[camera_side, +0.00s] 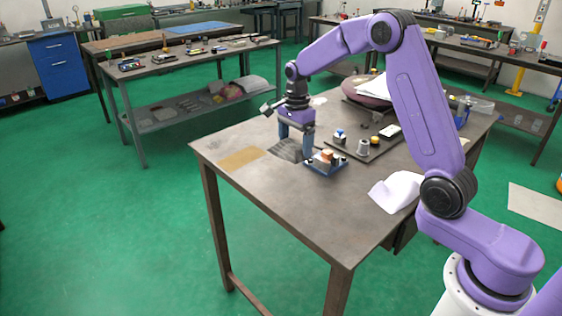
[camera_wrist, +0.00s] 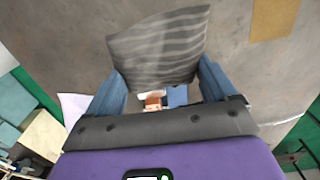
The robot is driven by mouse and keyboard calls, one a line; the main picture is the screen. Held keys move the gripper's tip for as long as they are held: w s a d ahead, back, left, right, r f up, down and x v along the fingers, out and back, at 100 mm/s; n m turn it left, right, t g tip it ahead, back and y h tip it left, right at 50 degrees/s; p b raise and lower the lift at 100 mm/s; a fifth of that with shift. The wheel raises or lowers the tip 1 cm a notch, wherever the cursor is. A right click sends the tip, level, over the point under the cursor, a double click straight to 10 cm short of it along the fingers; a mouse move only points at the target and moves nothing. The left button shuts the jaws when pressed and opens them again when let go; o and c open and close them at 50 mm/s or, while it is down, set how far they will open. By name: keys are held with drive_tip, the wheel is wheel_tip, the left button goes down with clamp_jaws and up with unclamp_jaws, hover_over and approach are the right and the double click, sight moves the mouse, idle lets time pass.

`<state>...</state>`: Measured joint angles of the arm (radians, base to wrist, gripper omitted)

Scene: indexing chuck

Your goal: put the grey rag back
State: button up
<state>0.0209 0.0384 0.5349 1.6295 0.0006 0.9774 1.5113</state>
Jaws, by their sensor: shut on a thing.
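The grey rag (camera_wrist: 157,48) is a flat cloth with darker stripes. In the wrist view it spans the space between the two blue fingertips of my gripper (camera_wrist: 162,76), which is shut on it. In the side view the rag (camera_side: 286,150) shows dark grey beside the fingers of my gripper (camera_side: 298,143), low over the table. I cannot tell whether its lower edge touches the tabletop. A blue fixture with a copper-coloured part (camera_side: 326,160) stands just right of the fingers, and part of it shows between them in the wrist view.
A tan patch (camera_side: 241,158) lies on the table (camera_side: 290,205) to the left. A dark tray (camera_side: 372,150) with several small parts lies right of the fixture. A crumpled white cloth (camera_side: 394,191) lies at the right edge. The table's front is clear.

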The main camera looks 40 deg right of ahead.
hover_over(281, 170)
wheel_tip(281, 170, down, 6)
drive_tip(key=shift+f, duration=1.8)
drive_tip(key=shift+f, duration=0.15)
drive_tip(key=o, duration=0.9)
drive_tip(key=shift+d+r, duration=0.1)
drive_tip(key=shift+r, duration=6.1)
